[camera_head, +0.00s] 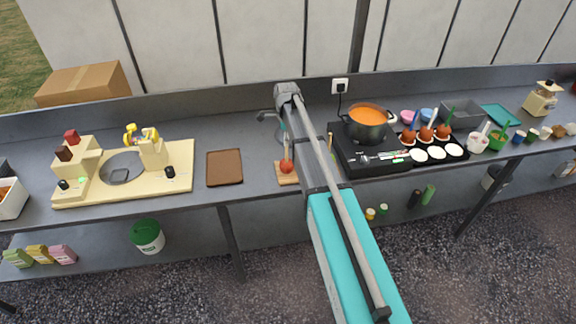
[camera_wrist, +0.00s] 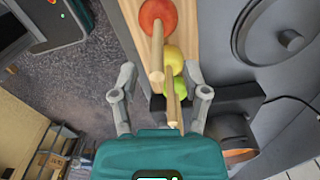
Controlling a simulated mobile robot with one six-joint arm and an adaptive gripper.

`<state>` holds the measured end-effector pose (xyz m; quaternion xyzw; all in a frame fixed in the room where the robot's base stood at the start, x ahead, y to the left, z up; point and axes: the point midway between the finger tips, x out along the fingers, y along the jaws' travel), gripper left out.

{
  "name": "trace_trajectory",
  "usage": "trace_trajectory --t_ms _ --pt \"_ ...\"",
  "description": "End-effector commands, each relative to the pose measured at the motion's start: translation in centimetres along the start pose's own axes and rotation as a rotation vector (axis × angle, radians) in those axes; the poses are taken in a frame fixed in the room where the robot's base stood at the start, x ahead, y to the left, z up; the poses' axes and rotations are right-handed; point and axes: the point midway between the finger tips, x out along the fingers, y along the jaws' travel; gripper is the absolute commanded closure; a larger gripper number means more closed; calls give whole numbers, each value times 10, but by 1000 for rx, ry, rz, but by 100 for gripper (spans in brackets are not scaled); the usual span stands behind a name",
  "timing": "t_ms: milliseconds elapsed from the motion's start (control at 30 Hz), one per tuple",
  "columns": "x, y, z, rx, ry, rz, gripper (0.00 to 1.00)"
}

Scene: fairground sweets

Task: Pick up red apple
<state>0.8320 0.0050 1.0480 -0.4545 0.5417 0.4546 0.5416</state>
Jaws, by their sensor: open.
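The red apple (camera_wrist: 158,16) has a pale wooden stick and sits on a light wooden board (camera_wrist: 126,15) at the top of the wrist view. It also shows in the head view (camera_head: 286,167), at the counter's front edge beside my arm. Behind it on the board are a yellow apple (camera_wrist: 174,58) and a green apple (camera_wrist: 178,86), the latter partly hidden by a stick. My gripper (camera_wrist: 160,76) is open and empty. Its fingers are spread either side of the sticks, with the red apple beyond the fingertips. In the head view my arm mostly hides the gripper.
A pot of orange liquid (camera_head: 369,117) stands on a black hob right of my arm. Several dipped apples (camera_head: 408,137) with sticks stand further right. A brown tray (camera_head: 225,168) lies to the left, with bare counter around it. A cream machine (camera_head: 182,180) is further left.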

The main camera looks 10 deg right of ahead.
Motion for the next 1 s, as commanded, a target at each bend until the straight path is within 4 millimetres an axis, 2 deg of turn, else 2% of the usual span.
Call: trace_trajectory --t_ms 267,800,1000 --pt "6 0 0 0 0 0 41" --pt "45 2 -1 1 0 0 41" --pt "52 2 -1 1 0 0 41"
